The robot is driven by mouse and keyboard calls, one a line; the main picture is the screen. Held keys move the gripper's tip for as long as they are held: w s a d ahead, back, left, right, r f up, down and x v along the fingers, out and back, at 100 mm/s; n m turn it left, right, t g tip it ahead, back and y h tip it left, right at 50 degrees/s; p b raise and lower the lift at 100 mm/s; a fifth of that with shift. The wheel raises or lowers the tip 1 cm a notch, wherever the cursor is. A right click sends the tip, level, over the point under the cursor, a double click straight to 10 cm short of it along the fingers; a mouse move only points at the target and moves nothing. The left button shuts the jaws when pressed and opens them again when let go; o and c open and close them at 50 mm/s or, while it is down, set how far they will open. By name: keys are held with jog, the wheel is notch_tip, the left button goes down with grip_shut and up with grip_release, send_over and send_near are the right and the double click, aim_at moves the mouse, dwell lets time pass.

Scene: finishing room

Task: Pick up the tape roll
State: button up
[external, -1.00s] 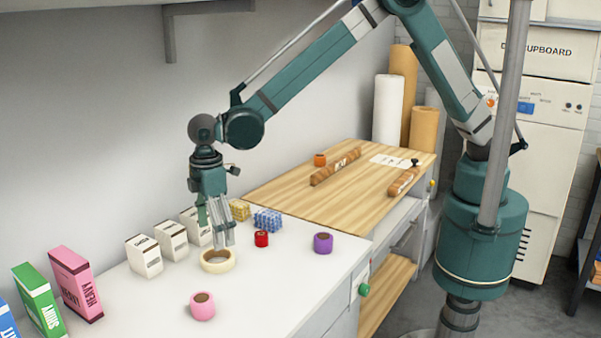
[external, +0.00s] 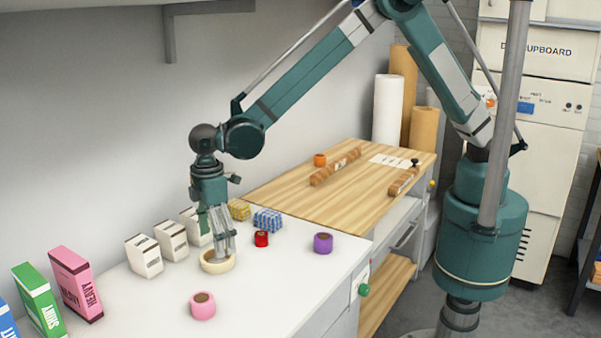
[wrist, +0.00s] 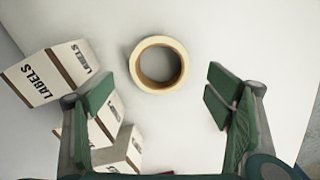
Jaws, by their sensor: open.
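The tape roll, a cream ring with an open middle, lies flat on the white worktop; it shows in the external view (external: 218,267) below my gripper (external: 217,248). In the wrist view the tape roll (wrist: 158,89) is at upper centre, unobstructed. My gripper (wrist: 161,94) is open, with one green-padded finger on each side of the picture and nothing between them. In the external view the fingertips overlap the roll's far rim; I cannot tell whether they touch it.
White label boxes (external: 144,257) stand left of the roll, close to my left finger in the wrist view. A pink roll (external: 203,306), a red roll (external: 262,239) and a purple roll (external: 323,243) stand around it. The worktop between the pink and purple rolls is clear.

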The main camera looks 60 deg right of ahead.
jog(key=shift+d+f+b, duration=0.1)
jog(key=shift+f+b, duration=0.3)
jog(key=shift+f, duration=2.2)
jog(key=c, duration=1)
